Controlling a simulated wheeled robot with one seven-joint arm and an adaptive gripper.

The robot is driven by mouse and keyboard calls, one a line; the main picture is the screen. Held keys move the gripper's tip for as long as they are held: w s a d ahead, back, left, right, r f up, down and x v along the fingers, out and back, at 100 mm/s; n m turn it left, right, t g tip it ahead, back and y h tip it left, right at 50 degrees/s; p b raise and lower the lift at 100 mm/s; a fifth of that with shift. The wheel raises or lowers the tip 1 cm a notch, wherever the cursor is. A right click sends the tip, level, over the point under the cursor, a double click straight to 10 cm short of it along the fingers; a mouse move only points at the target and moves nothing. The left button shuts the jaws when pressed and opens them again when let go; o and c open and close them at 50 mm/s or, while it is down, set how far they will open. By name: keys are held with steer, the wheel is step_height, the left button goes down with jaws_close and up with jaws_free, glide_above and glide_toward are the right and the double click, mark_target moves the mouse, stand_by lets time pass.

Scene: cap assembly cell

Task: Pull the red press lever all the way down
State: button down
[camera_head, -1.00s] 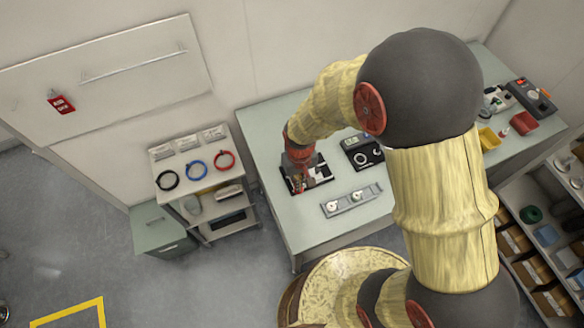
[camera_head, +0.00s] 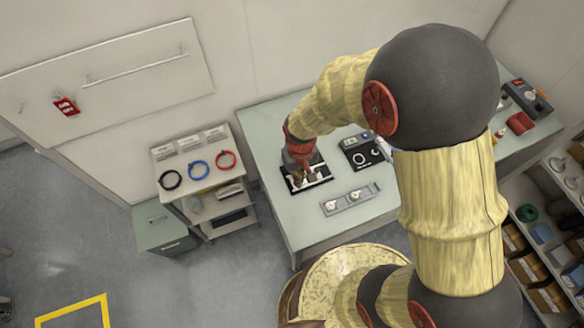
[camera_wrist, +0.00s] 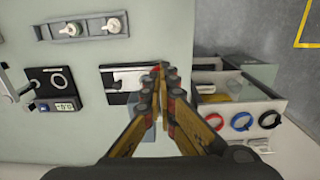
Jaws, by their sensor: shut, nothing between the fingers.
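The press (camera_head: 318,181) is a dark base with pale parts on the left part of the bench. It also shows in the wrist view (camera_wrist: 117,82), partly behind the fingers. A small red piece (camera_wrist: 157,67) shows right at my fingertips; it may be the end of the red lever. The rest of the lever is hidden, so its angle cannot be told. My gripper (camera_wrist: 160,75) is shut with its fingertips together, over the right side of the press in the wrist view. In the head view my gripper (camera_head: 298,178) is over the press, small and partly covered by my wrist.
A grey holder with two white round parts (camera_head: 350,199) lies on the bench (camera_head: 285,215) near the press. A black device with a ring (camera_head: 362,151) stands to its right. A trolley with coloured cable rings (camera_head: 198,170) stands left of the bench.

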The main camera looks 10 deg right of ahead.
steer(key=shift+r, duration=0.6)
steer(key=shift+r+p, duration=1.95)
steer(key=shift+r, duration=0.55)
